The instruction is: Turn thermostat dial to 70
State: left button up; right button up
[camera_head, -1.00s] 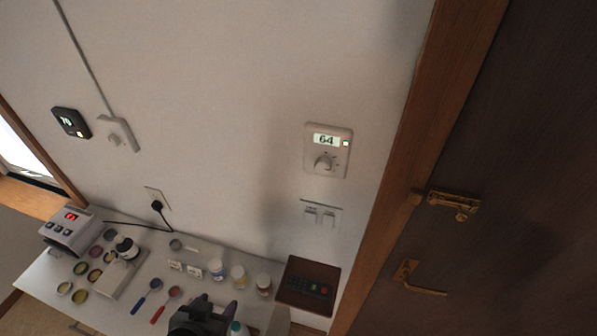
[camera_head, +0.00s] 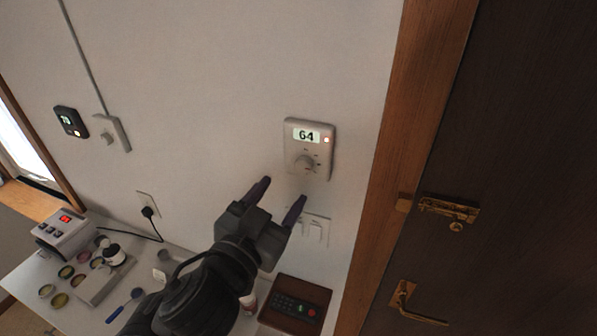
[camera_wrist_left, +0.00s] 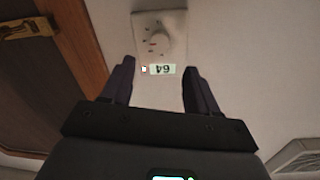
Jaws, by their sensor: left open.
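The thermostat (camera_head: 309,150) is a pale box on the wall with a lit display reading 64 and a round dial (camera_head: 305,163) below it. My left gripper (camera_head: 284,188) is open and empty, just below the thermostat, its two dark fingers pointing up toward the dial and apart from it. In the left wrist view the thermostat (camera_wrist_left: 174,17) appears upside down, with the dial (camera_wrist_left: 158,43) beyond and between the open fingertips (camera_wrist_left: 158,64). My right gripper is not in view.
A light switch plate (camera_head: 312,230) is below the thermostat, partly behind my gripper. A brown door frame (camera_head: 395,170) and a door with a brass latch (camera_head: 448,208) stand to the right. A cluttered table (camera_head: 35,290) is below left. A second dark display (camera_head: 70,121) hangs at left.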

aim_at(302, 166)
pick_arm(q)
jog(key=p+x, duration=0.1)
jog(key=x, duration=0.7)
jog(key=shift+w, duration=0.1)
jog(key=c, duration=1)
